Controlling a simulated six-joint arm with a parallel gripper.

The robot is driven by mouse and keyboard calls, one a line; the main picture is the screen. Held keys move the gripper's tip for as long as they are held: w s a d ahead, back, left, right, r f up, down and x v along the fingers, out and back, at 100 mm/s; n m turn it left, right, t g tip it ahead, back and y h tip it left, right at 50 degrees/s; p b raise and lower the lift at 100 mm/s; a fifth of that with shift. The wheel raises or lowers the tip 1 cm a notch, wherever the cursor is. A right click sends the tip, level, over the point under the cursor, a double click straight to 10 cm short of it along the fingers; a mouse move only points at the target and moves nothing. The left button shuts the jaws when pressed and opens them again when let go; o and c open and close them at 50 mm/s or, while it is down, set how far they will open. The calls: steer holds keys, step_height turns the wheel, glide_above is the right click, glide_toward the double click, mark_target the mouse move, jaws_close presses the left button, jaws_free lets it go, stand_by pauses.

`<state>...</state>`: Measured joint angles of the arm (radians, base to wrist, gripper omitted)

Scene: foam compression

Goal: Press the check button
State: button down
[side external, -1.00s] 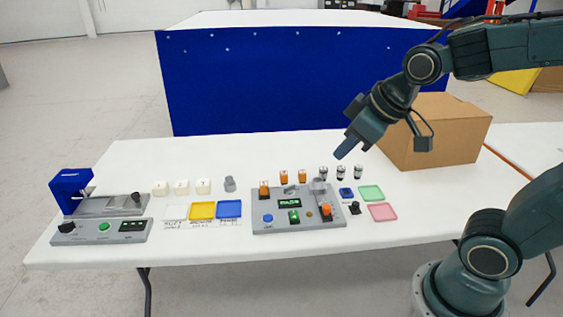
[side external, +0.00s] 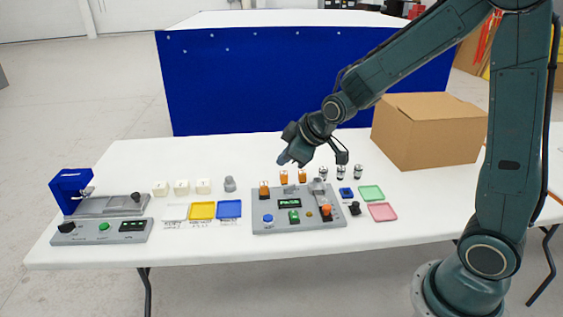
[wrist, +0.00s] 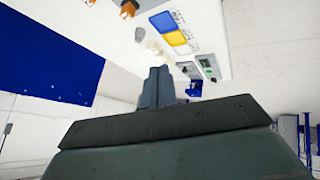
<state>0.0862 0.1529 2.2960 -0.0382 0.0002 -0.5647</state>
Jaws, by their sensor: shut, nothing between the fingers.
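The grey central panel (side external: 262,203) lies on the white table. It carries a blue button (side external: 268,218), a green button (side external: 294,216), a small amber button (side external: 309,213), an orange control (side external: 326,210) and a display (side external: 289,203) with green characters. The labels are too small to read, so I cannot tell which button is marked check. My gripper (side external: 284,159) is shut and empty, above the table near the panel's far side and apart from the buttons. Its closed fingers also show in the wrist view (wrist: 158,86).
Orange-topped pieces (side external: 284,177) and several dark-and-silver cylinders (side external: 340,172) stand behind the panel. Yellow (side external: 202,211) and blue (side external: 229,209) trays lie left of it, with another control panel (side external: 85,233) at far left. A cardboard box (side external: 425,135) stands at back right.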

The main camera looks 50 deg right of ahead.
mark_target(271, 219)
steer(key=w+d+f+n, duration=0.1)
steer(key=w+f, duration=0.2)
steer(key=f, duration=0.3)
steer(key=w+d+f+n+t, duration=0.1)
steer(key=w+f, duration=0.3)
steer(key=f, duration=0.3)
steer(key=shift+w+d+n, duration=0.2)
steer(key=shift+d+n, duration=0.1)
steer(key=shift+n, duration=0.1)
steer(key=shift+f, duration=0.15)
steer(key=shift+f, duration=4.25)
steer(key=shift+f, duration=0.85)
steer(key=shift+r, duration=0.85)
steer(key=shift+r, duration=0.1)
